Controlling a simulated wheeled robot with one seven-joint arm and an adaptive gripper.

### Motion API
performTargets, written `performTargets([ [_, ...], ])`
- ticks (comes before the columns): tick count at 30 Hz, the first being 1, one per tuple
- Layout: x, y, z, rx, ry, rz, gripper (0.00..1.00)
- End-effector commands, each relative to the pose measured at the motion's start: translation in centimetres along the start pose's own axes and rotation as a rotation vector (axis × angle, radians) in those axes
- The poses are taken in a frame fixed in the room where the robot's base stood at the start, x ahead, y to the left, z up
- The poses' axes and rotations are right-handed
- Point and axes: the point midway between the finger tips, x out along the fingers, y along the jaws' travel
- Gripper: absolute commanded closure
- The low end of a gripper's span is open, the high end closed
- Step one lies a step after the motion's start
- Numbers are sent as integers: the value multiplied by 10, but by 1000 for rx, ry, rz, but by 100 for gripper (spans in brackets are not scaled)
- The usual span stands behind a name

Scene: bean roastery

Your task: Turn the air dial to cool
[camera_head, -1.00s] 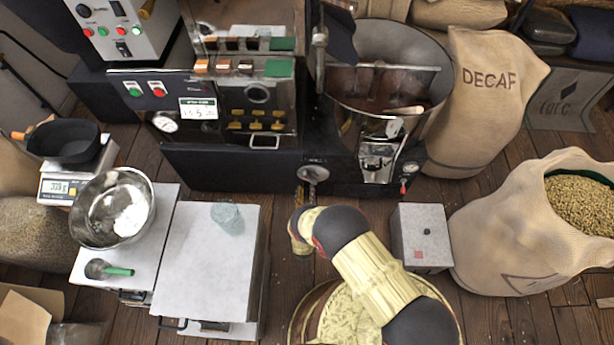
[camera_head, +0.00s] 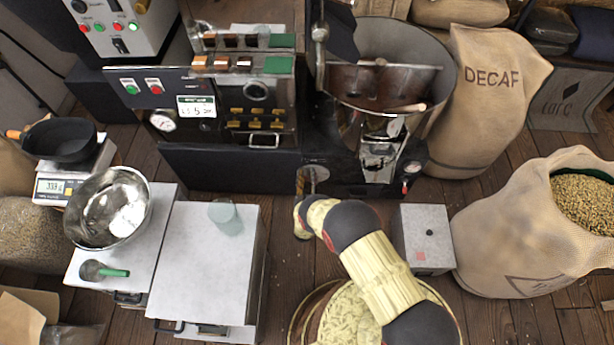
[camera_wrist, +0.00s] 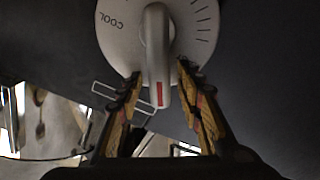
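The air dial (camera_wrist: 115,45) is a round pale disc on a dark panel in the wrist view. COOL is printed at its upper left and tick marks run along its right side. Its raised handle (camera_wrist: 158,50) points down in that view, with a red mark near its lower end. My gripper (camera_wrist: 158,72) is open, with one yellow-black finger on each side of the handle. Gaps show between the fingers and the handle. In the head view the dial (camera_head: 318,172) sits low on the roaster front, partly covered by my gripper (camera_head: 307,182).
A grey box (camera_head: 424,240) stands right of my arm, with an open bean sack (camera_head: 490,240) beyond it. A white cabinet (camera_head: 205,270) carrying a clear cup (camera_head: 224,214) stands to the left. The roaster's metal chute (camera_head: 380,150) is right of the dial.

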Motion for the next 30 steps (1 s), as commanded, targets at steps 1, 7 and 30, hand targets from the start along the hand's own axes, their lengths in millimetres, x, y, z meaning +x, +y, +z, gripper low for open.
performTargets([
  [1,0,0,0,0,0,0,65],
  [7,0,0,0,0,0,0,76],
  [30,-1,0,0,0,0,-1,100],
])
